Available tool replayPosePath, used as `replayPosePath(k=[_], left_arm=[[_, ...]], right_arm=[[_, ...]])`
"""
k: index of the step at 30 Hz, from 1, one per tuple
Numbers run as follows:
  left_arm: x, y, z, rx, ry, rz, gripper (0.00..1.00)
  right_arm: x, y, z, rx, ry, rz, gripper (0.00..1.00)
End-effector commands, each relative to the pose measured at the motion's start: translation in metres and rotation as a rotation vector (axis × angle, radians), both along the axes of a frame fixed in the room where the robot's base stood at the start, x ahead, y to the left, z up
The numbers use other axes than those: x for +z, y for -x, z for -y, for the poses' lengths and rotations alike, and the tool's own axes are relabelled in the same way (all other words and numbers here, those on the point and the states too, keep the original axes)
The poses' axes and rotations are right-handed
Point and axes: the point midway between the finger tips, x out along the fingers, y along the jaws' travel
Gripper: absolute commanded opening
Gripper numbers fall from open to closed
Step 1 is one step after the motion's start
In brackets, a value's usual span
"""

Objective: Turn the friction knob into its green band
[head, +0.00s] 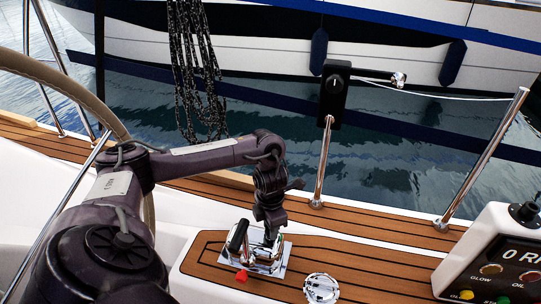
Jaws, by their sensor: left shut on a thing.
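My left gripper (270,234) comes down from above onto the chrome control unit (262,262) on the teak-topped ledge. Its fingers are shut at the upper right part of the unit, on what looks like the friction knob, which they mostly hide. The green band cannot be made out from here. A black-handled lever (238,236) stands tilted on the unit, just left of my fingers. A small red knob (242,276) sits at the unit's lower left. My right gripper is not in view.
A round chrome cap (321,288) is set in the ledge to the right. A panel with coloured lights (505,262) stands at the far right. A steering wheel rim (75,85) is at left. Behind are a rail post with a black box (334,95), hanging ropes (195,75) and water.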

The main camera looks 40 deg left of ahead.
Motion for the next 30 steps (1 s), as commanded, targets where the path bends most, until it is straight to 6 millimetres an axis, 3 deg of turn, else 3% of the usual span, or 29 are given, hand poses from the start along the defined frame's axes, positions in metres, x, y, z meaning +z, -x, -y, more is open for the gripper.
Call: replayPosePath(k=[12, 13, 17, 30], left_arm=[[0.0006, -0.0006, -0.0001, -0.004, 0.001, 0.002, 0.07], [0.0006, -0.0006, -0.0001, -0.004, 0.001, 0.002, 0.34], [0.0005, -0.0005, -0.0001, -0.004, 0.000, 0.001, 0.51], [0.0072, -0.0006, -0.0003, -0.004, -0.001, 0.001, 0.52]], right_arm=[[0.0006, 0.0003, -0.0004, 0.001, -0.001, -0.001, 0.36], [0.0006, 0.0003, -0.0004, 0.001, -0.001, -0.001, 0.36], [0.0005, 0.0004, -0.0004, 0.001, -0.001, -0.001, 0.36], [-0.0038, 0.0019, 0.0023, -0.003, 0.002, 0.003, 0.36]])
